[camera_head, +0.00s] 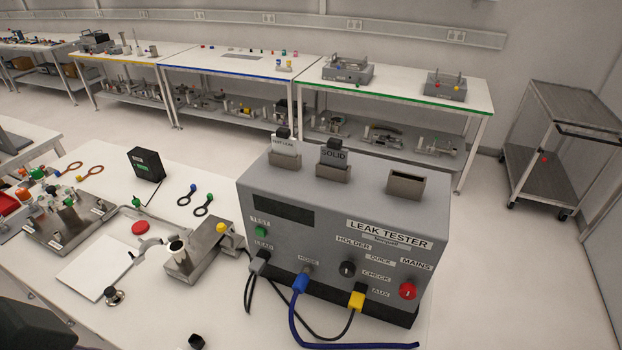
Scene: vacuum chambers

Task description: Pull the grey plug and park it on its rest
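The grey plug (260,260) sits in the LEAD socket at the lower left of the leak tester's (320,235) front face. A dark cable hangs down from it to the table. I cannot make out which thing is the plug's rest. A dark rounded shape at the bottom left corner may be part of my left arm, but no fingers show. Neither gripper can be seen.
A blue plug (300,283) and a yellow plug (356,299) sit right of the grey one, with cables below. A metal fixture (190,258) stands close on the left. A small black block (196,341) lies at the front edge. A white plate (95,268) lies further left.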

